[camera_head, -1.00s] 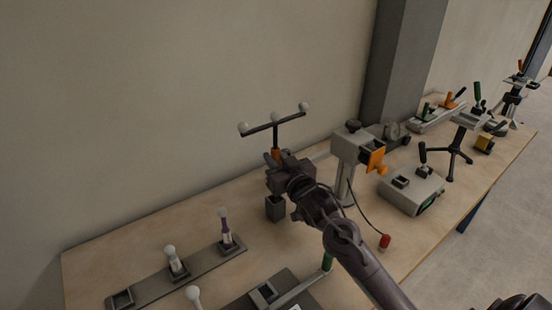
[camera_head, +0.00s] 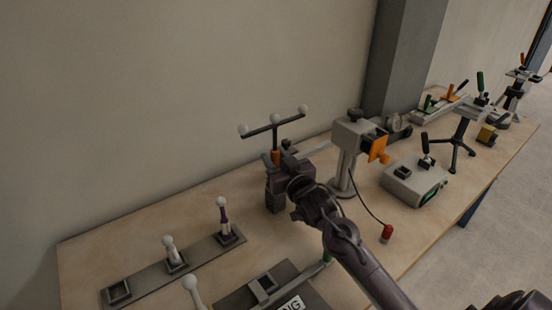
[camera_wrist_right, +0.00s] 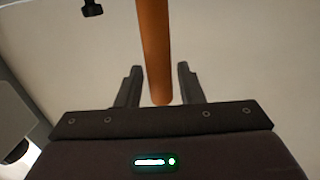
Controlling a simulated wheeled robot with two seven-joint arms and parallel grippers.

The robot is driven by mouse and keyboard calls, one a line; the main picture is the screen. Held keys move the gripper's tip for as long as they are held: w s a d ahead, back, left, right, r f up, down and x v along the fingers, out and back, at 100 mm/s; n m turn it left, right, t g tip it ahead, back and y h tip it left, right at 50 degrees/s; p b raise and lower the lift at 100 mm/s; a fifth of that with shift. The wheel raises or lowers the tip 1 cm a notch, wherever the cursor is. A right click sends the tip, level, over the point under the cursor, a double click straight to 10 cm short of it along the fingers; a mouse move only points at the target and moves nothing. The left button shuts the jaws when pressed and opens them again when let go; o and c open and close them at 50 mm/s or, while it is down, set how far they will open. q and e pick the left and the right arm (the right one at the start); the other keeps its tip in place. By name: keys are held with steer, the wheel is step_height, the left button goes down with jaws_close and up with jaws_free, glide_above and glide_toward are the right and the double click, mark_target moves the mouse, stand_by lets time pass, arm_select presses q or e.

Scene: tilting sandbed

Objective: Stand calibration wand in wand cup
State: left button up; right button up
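The calibration wand (camera_head: 275,126) stands upright, a dark T-bar with three white balls on an orange handle. The handle (camera_wrist_right: 154,50) also shows in the right wrist view. My right gripper (camera_head: 283,167) is at the handle. In the wrist view my right gripper (camera_wrist_right: 158,84) has its fingers apart on both sides of the handle, with a visible gap at each. A dark square wand cup (camera_head: 275,199) is directly below the gripper on the table. The gripper hides the handle's lower end in the head view, so I cannot tell whether it sits in the cup. My left gripper is out of view.
A grey stand with an orange plate (camera_head: 378,149) is close right of the gripper. A grey box (camera_head: 412,184) and a tripod (camera_head: 461,140) are farther right. A dark strip with sockets (camera_head: 145,286) holds white-tipped pieces at front left. A cable with a red end (camera_head: 387,234) lies near.

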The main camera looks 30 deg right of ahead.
steer(key=shift+o, duration=1.1)
